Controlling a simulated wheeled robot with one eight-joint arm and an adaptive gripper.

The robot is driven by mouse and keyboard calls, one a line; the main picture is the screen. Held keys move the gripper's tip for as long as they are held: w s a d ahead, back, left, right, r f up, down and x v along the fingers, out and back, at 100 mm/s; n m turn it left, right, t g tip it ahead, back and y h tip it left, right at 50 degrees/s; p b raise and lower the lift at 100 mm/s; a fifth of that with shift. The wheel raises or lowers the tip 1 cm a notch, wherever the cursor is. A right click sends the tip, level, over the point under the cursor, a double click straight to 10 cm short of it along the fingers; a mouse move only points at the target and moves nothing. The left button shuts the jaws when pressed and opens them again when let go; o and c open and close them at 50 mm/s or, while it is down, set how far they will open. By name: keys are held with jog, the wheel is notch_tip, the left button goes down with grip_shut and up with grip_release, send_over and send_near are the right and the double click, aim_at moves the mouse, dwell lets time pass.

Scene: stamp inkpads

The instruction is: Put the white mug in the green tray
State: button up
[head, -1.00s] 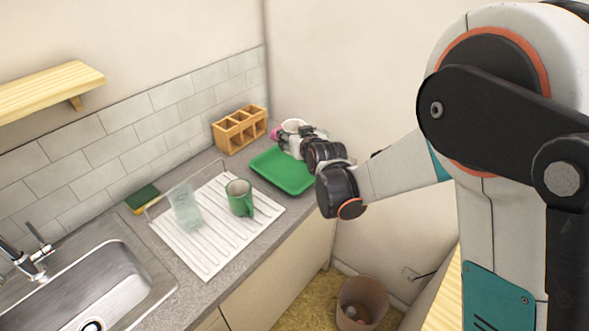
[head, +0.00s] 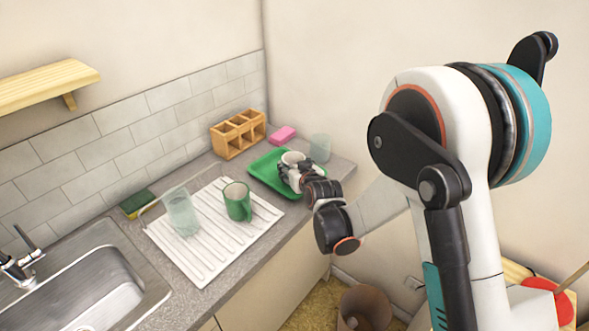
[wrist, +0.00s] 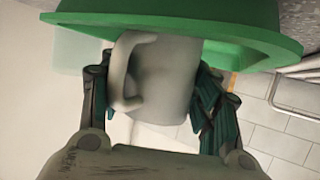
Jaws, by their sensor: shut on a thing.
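The white mug (head: 292,157) is held in my gripper (head: 297,175) over the green tray (head: 260,171) in the head view. In the wrist view my gripper (wrist: 150,100) has its fingers on both sides of the mug (wrist: 165,80), with the mug's handle towards the left finger. The green tray (wrist: 255,42) shows at the top there, close to the mug. I cannot tell whether the mug touches the tray floor. The gripper hides part of the mug and the tray's right side.
A green mug (head: 238,201) and a clear glass (head: 182,212) stand on the white drying rack (head: 205,250). A wooden divided box (head: 238,135), a pink sponge (head: 283,134) and another glass (head: 320,148) stand behind the tray. The sink (head: 85,290) is at left.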

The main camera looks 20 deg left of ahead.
jog(key=shift+f, duration=0.15)
jog(key=o, duration=1.3)
jog(key=shift+c, duration=0.2)
jog(key=shift+s+d+r, duration=0.1)
jog(key=shift+r, duration=0.2)
jog(key=p+v, duration=0.2)
jog(key=v, duration=0.9)
jog(key=shift+s+d+p, duration=0.2)
jog(key=shift+s+p, duration=0.05)
jog(key=shift+p, duration=0.1)
